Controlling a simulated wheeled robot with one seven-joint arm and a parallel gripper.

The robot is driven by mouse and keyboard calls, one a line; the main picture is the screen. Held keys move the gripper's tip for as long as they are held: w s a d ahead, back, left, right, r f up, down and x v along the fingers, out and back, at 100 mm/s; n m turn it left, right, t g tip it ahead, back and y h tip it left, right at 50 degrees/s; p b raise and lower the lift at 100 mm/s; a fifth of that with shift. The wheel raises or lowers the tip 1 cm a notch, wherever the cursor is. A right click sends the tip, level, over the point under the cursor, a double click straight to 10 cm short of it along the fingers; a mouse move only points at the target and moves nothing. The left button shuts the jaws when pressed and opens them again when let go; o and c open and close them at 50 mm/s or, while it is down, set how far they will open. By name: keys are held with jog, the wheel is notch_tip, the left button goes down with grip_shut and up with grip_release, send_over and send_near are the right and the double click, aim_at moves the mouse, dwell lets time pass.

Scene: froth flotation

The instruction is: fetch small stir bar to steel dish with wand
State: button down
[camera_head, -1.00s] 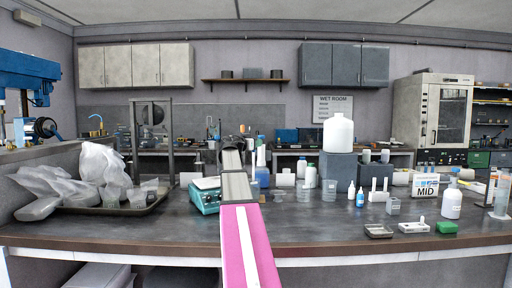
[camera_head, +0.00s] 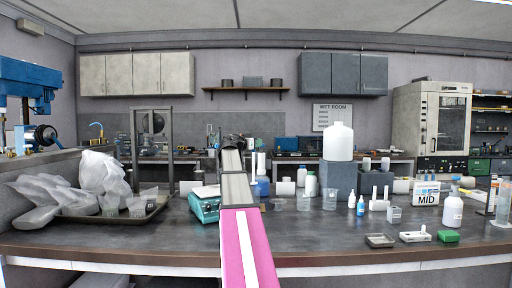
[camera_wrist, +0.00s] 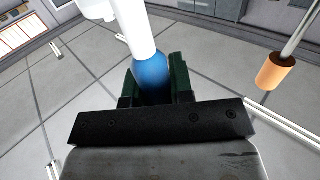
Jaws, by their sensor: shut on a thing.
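In the wrist view my gripper (camera_wrist: 154,82) has its dark green fingers shut on a blue, rounded grip with a white shaft, seemingly the wand (camera_wrist: 150,66). The shaft points away from the fingers. In the head view my pink and grey arm reaches over the bench, and its far end hides the fingers. A small, shallow metal dish, likely the steel dish (camera_head: 380,240), sits near the bench's front edge at right. It stands well to the right of my arm. I cannot make out the small stir bar in either view.
A white holder (camera_head: 415,236) and a green block (camera_head: 449,236) sit right of the dish. A large white bottle (camera_head: 338,142) stands on a grey block. A tray (camera_head: 150,217) of bags and cups is at left. A blue-green device (camera_head: 204,205) is beside my arm.

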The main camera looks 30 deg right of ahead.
jog(key=shift+r, duration=2)
